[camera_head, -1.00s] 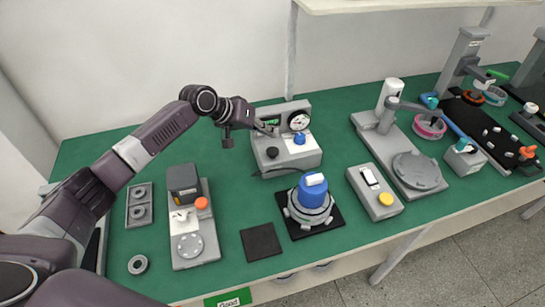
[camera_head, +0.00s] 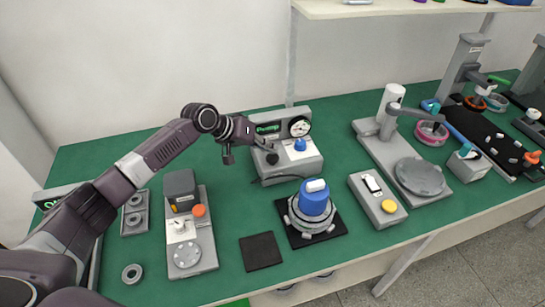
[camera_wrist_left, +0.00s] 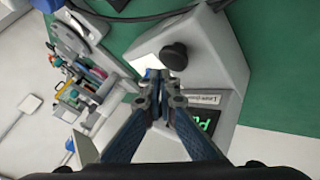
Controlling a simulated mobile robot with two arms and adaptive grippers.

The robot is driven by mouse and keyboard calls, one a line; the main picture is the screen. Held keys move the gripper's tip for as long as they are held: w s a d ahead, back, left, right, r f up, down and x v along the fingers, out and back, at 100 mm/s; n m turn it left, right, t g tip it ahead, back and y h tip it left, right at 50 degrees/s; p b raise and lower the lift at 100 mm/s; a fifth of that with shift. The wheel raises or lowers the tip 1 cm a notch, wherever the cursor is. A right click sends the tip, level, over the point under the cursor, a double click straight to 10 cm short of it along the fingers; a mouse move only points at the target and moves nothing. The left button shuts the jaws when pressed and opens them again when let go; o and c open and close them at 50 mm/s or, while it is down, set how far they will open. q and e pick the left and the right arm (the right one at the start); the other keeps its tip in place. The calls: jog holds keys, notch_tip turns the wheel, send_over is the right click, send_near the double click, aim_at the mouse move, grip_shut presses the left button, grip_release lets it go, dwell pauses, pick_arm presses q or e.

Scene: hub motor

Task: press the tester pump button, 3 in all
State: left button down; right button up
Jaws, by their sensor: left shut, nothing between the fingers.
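The tester pump (camera_head: 312,162) is a grey box at the back middle of the bench. It has a round gauge (camera_head: 299,127), a lit green display (camera_head: 268,128), a blue button (camera_head: 300,145) and a black knob (camera_head: 272,158). My left gripper (camera_head: 270,145) is shut and empty, over the left part of the box, left of the blue button and near the knob. In the left wrist view its closed fingertips (camera_wrist_left: 158,80) sit beside the black knob (camera_wrist_left: 174,57). A sliver of blue behind the tips is mostly hidden. I cannot tell whether they touch anything. My right gripper is out of view.
A blue and grey hub motor (camera_head: 315,200) stands on a black mat in front of the tester. A grey box with a yellow button (camera_head: 389,206) is to its right. A grey fixture with an orange button (camera_head: 199,211) is at left. A shelf (camera_head: 400,8) overhangs the back.

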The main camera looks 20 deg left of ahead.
aim_at(273, 156)
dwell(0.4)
pick_arm(q)
jog(key=shift+f, duration=0.15)
jog(key=shift+f, duration=0.25)
dwell(0.4)
jog(key=shift+f, duration=0.25)
jog(key=shift+s+f+b, duration=0.1)
jog(key=shift+f+b, duration=0.5)
jog(key=shift+f, duration=0.3)
dwell(0.7)
dwell(0.4)
jog(key=shift+r+p, duration=1.3)
jog(key=shift+r, duration=0.2)
jog(key=shift+r, duration=0.1)
